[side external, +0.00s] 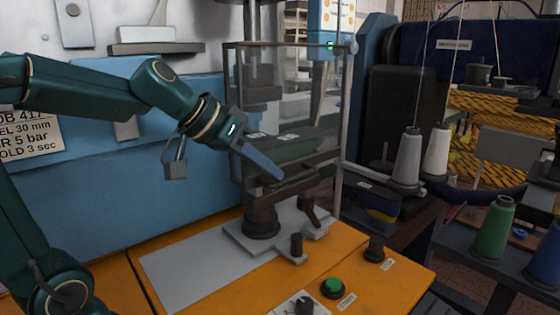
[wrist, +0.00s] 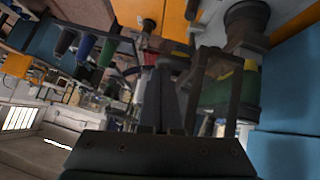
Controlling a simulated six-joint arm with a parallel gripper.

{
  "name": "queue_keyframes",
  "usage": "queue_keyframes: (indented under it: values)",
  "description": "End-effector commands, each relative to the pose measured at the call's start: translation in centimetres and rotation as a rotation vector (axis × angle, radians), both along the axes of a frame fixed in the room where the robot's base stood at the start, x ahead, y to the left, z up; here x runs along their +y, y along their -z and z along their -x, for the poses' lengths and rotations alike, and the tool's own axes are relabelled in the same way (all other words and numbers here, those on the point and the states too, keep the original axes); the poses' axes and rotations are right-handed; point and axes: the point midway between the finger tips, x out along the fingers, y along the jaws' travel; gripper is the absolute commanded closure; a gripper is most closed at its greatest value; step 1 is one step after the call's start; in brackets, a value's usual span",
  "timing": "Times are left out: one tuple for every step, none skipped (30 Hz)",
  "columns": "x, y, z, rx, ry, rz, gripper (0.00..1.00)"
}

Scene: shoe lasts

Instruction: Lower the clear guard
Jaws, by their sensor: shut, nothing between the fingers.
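The clear guard (side external: 312,100) is a transparent panel in a dark metal frame, standing between upright posts at the front of the press.
An orange bench top (side external: 215,250) carries a grey plate (side external: 185,267), a green button (side external: 333,287) and dark knobs (side external: 375,249). Thread cones (side external: 408,157) stand to the right.

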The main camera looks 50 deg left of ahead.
Motion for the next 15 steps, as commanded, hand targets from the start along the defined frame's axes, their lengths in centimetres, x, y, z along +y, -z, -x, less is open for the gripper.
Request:
queue_keyframes:
  values:
    - [-0.1,0.9,0.1,0.009,0.002,0.003,1.0]
    - [-0.1,1.2,0.1,0.008,0.001,0.004,1.0]
    - [-0.1,1.6,0.1,0.008,0.002,0.003,1.0]
    - [-0.1,1.9,0.1,0.008,0.002,0.002,1.0]
    - [-0.1,2.1,0.1,0.007,0.001,0.003,1.0]
    - [-0.1,2.4,0.1,0.007,0.001,0.001,1.0]
    - [-0.1,2.5,0.1,0.006,0.002,0.002,1.0]
    - [-0.1,2.7,0.1,0.006,0.002,0.002,1.0]
    - [0.0,2.8,0.1,0.005,0.001,0.001,1.0]
    - [-0.1,3.0,0.1,0.005,0.002,0.001,1.0]
    - [0.0,3.0,0.1,0.005,0.001,0.001,1.0]
    - [-0.1,3.1,0.1,0.006,0.002,0.002,1.0]
    - [-0.1,3.2,0.1,0.006,0.003,0.001,1.0]
    - [-0.1,3.2,0.1,0.007,0.003,0.001,1.0]
    - [-0.1,3.3,0.1,0.008,0.003,0.001,1.0]
